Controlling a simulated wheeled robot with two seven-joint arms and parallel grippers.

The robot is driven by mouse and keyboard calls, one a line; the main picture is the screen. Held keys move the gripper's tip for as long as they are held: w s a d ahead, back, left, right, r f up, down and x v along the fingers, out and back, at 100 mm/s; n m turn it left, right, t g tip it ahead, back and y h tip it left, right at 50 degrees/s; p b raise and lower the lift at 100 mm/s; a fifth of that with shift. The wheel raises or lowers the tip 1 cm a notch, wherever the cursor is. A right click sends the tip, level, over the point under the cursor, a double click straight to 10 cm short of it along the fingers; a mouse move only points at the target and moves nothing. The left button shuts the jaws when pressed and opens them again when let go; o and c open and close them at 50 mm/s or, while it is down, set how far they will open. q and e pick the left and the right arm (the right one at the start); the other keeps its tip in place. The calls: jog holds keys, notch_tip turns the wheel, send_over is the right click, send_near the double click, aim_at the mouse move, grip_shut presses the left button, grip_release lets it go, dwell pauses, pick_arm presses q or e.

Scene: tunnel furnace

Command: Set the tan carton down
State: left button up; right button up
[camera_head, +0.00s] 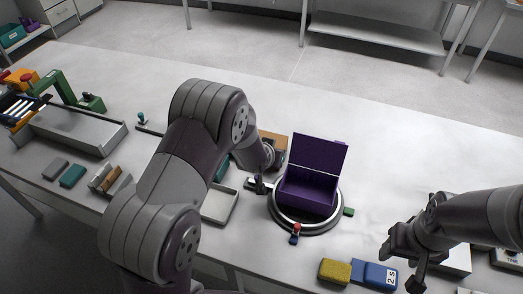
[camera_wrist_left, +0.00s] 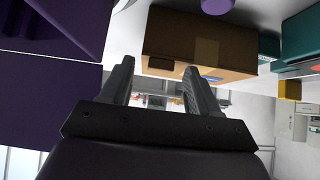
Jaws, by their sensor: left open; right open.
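The tan carton (camera_head: 274,143) shows in the head view behind my left wrist, mostly hidden by the arm. In the left wrist view the carton (camera_wrist_left: 200,45) is large, just beyond the fingertips. My left gripper (camera_wrist_left: 160,78) is open with nothing between its fingers; I cannot tell whether a fingertip touches the carton. In the head view the left gripper (camera_head: 257,185) is left of the open purple box (camera_head: 309,188). My right gripper (camera_head: 405,262) is open at the lower right, away from the carton.
The purple box stands on a round grey stand (camera_head: 307,224), its lid raised. A white tray (camera_head: 219,205) lies to its left. A yellow block (camera_head: 335,271) and a blue block (camera_head: 375,275) are at the front. A grey tray (camera_head: 75,132) is far left. The table behind right is clear.

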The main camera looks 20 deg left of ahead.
pick_arm(q)
jog(key=shift+s, duration=0.1)
grip_shut()
